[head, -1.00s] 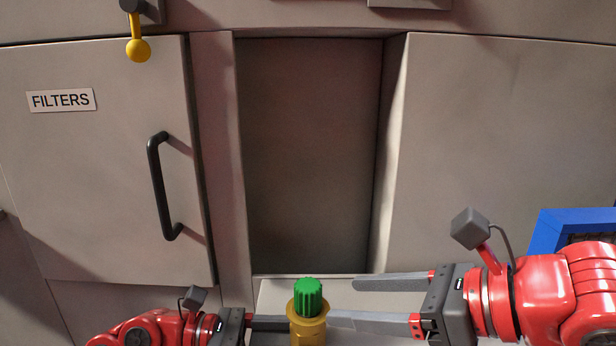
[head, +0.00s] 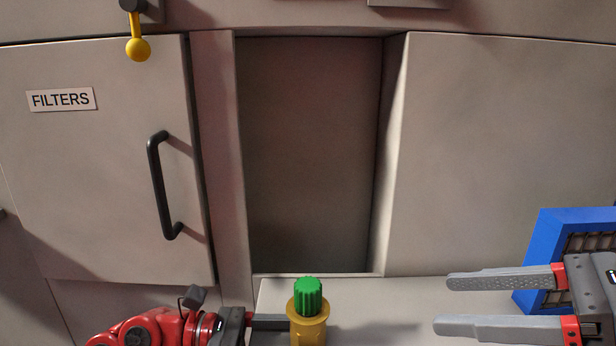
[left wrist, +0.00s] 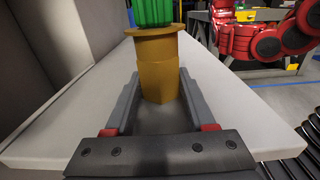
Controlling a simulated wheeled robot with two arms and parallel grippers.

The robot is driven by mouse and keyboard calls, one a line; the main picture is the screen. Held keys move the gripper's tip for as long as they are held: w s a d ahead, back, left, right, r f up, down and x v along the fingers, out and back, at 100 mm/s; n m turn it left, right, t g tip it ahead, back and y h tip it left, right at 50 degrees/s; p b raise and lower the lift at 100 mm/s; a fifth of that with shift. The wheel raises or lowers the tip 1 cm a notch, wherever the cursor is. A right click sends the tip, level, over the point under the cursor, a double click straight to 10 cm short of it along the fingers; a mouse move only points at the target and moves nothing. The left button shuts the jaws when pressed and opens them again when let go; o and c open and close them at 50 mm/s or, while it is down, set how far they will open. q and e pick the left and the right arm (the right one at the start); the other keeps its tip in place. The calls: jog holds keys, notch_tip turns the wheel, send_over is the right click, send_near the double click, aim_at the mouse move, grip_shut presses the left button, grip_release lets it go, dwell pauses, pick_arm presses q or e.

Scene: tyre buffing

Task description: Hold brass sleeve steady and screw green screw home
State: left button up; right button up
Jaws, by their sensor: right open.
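The brass sleeve (head: 307,328) stands upright on the pale worktop at the bottom middle of the head view. The ribbed green screw (head: 308,296) sits upright in its top, above the flange. In the left wrist view the sleeve (left wrist: 158,80) stands between my left gripper's fingers (left wrist: 160,88), which close on it from both sides; the green screw (left wrist: 152,12) is cut off at the top edge. My right gripper (head: 445,304) is open and empty, well to the right of the sleeve, with its fingers pointing left.
The pale worktop (head: 390,300) is clear between the sleeve and my right gripper. A blue-framed box (head: 560,228) stands behind my right gripper. A grey cabinet door labelled FILTERS (head: 100,180) with a black handle (head: 157,190) is at the left. Rollers (left wrist: 300,150) lie beyond the worktop's edge.

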pick_arm(q)
jog(key=o, duration=0.5)
jog(key=shift+c, duration=0.2)
jog(key=a, duration=1.2)
